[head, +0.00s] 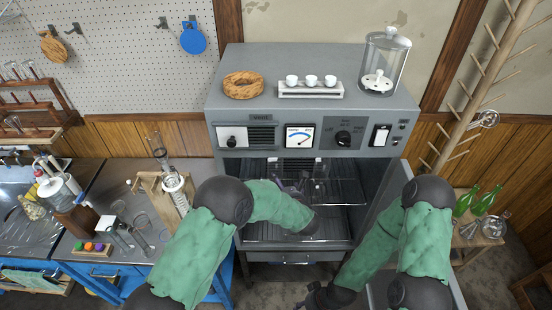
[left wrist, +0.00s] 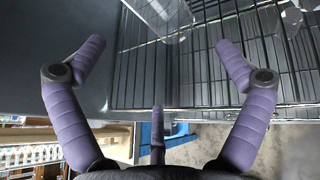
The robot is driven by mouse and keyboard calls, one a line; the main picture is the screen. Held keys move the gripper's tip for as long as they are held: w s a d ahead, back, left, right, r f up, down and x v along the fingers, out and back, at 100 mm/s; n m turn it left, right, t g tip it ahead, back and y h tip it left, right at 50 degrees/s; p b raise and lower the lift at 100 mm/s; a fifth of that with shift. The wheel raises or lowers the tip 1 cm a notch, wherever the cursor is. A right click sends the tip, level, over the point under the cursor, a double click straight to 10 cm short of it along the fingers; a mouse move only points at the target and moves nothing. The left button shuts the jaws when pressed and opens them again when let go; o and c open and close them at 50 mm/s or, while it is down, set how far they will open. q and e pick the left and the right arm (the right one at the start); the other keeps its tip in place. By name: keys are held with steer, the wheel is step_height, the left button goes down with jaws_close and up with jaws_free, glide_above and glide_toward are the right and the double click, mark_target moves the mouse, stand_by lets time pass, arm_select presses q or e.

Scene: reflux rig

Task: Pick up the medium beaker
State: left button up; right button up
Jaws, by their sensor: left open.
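A clear glass vessel (head: 320,190), which looks like a beaker, stands on a wire rack inside the open grey oven. Clear glass (left wrist: 165,14) also shows at the top of the left wrist view, partly cut off; I cannot tell its size. My left gripper (head: 288,187) is inside the oven, to the left of the glass vessel. In the left wrist view its purple fingers (left wrist: 160,62) are spread wide with nothing between them, and the glass lies beyond the fingertips. My right gripper (head: 322,297) is low in front of the oven, dark and partly hidden.
The grey oven (head: 215,98) has side walls close around my left arm. Wire racks (left wrist: 190,75) cross its inside. A bell jar (head: 385,62), cups and a wooden ring stand on top. Glassware crowds the left bench; green bottles (head: 464,203) stand at right.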

mark_target(275, 172)
arm_select(q)
steer(key=shift+w+d+r+n, duration=0.2)
steer(key=shift+w+r+n, duration=0.1)
steer(key=shift+r+n, duration=0.15)
steer(key=shift+w+d+r+n, duration=0.15)
steer(key=shift+w+r+n, duration=0.1)
steer(key=shift+r+n, duration=0.15)
steer(key=x, duration=0.5)
steer(key=shift+a+r+x, duration=0.15)
steer(key=shift+x, duration=1.2)
steer(key=shift+a+r+x, duration=0.15)
steer(key=shift+x, duration=1.25)
steer(key=shift+r, duration=0.1)
steer(key=c, duration=1.1)
